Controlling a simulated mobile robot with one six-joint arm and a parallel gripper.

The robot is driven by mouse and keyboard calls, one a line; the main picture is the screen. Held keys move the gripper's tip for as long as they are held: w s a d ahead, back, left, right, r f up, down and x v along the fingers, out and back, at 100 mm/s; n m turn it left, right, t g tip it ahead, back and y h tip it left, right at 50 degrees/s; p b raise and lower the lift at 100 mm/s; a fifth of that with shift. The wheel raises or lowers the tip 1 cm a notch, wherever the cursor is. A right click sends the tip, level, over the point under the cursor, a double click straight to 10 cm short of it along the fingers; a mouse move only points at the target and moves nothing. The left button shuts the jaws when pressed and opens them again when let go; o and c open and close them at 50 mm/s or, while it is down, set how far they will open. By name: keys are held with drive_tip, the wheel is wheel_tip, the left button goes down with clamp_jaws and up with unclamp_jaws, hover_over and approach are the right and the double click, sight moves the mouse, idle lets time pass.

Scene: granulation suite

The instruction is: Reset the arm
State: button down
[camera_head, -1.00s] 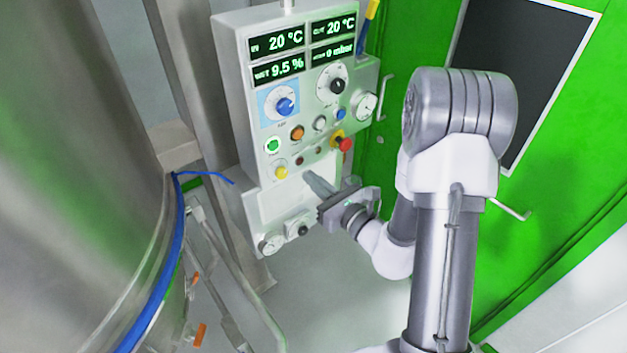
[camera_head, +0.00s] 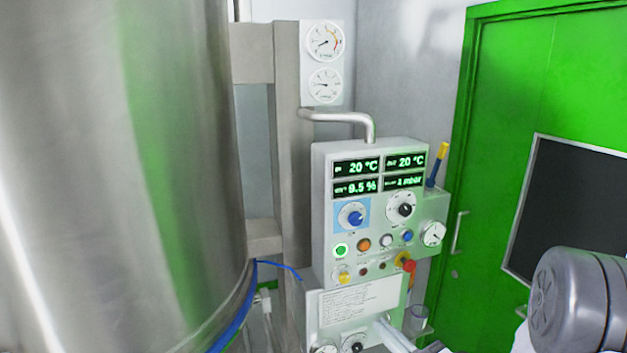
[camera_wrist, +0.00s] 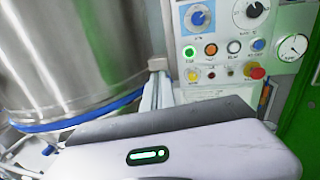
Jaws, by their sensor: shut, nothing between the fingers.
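My gripper (camera_head: 388,328) shows only in part at the bottom edge of the head view, in front of the lower part of the control panel (camera_head: 322,225). Its fingers are shut with nothing held. In the wrist view the pale gripper body with a green light fills the bottom, and the panel (camera_wrist: 225,82) stands beyond it. The panel carries lit displays, a blue knob (camera_head: 351,216), a black knob (camera_head: 403,207), a lit green button (camera_head: 341,250) and a red knob (camera_head: 409,266). A printed sheet is partly behind the gripper. Most of my arm is out of view.
A large steel vessel (camera_head: 120,170) with a blue band stands at the left. A steel post (camera_head: 287,130) bears two gauges (camera_head: 324,42) above the panel. A clear cup (camera_head: 418,319) sits at the panel's lower right. A green door (camera_head: 505,110) with a dark window is at the right.

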drive_tip(key=a+n+g+y+b, duration=0.1)
drive_tip(key=a+n+g+y, duration=0.25)
drive_tip(key=a, duration=0.45)
drive_tip(key=s+a+n+g+y+b, duration=0.2)
drive_tip(key=s+a+n+g+b, duration=0.2)
drive_tip(key=s+a+n+g, duration=0.55)
drive_tip(key=s+d+f+n+g+h+b, duration=0.1)
drive_tip(key=s+f+n+h+b, duration=0.25)
drive_tip(key=s, duration=0.25)
drive_tip(key=s+d+f+n+h+b, duration=0.2)
drive_tip(key=s+f+n+h, duration=0.1)
drive_tip(key=s+n, duration=0.15)
drive_tip(key=s+d+n+t+h+b, duration=0.2)
drive_tip(key=d+n+t+h, duration=0.1)
drive_tip(key=d, duration=0.6)
drive_tip(key=n+h, duration=0.1)
drive_tip(key=h, duration=0.1)
drive_tip(key=shift+r+t+h, duration=0.15)
drive_tip(key=shift+t+h, duration=0.25)
drive_tip(key=shift+s, duration=0.1)
